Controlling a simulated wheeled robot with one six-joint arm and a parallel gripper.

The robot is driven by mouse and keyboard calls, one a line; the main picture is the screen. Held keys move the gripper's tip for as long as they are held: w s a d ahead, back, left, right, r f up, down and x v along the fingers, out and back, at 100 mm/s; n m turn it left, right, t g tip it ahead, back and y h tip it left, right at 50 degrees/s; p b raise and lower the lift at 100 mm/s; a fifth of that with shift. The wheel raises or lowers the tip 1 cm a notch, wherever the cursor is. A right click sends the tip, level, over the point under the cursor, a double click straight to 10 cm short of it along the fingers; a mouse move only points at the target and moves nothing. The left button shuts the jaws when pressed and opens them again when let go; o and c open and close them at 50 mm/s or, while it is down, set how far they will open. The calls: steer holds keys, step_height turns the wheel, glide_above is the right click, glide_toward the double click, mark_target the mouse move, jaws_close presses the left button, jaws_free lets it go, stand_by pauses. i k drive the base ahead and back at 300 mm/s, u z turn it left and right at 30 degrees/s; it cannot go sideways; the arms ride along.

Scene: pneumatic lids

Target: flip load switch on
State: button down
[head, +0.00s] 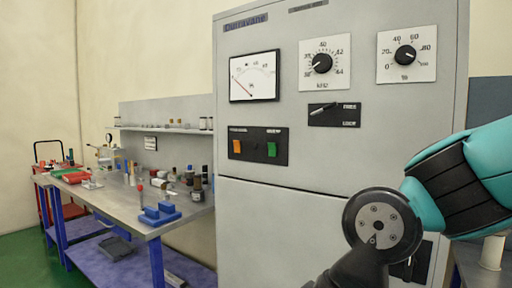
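A tall grey cabinet (262,200) fills the middle. On its front, a black plate (257,158) holds an orange rocker (237,146) at left and a green rocker (271,149) at right. Its small labels are too blurred to read, so I cannot tell which control is the load switch. A lever switch (322,108) sits on another black plate whose labels look like FREE and LOCK; its lever slants slightly up to the right. A further dark plate low on the cabinet is partly hidden by my arm. My arm is at lower right; my gripper is out of view.
Above the switches are a needle meter (254,76) reading low and two knobs (322,63) (404,54). A cluttered workbench (135,205) stands left of the cabinet, with a red cart (42,190) beyond. Green floor shows at lower left.

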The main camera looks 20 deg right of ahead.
mark_target(238, 147)
steer(key=k, duration=1.3)
steer(key=u, duration=0.75)
steer(key=i, duration=0.85)
steer(key=u, duration=0.7)
steer(key=i, duration=1.6)
steer(key=z, duration=1.25)
steer(key=i, duration=0.5)
steer(key=z, duration=0.5)
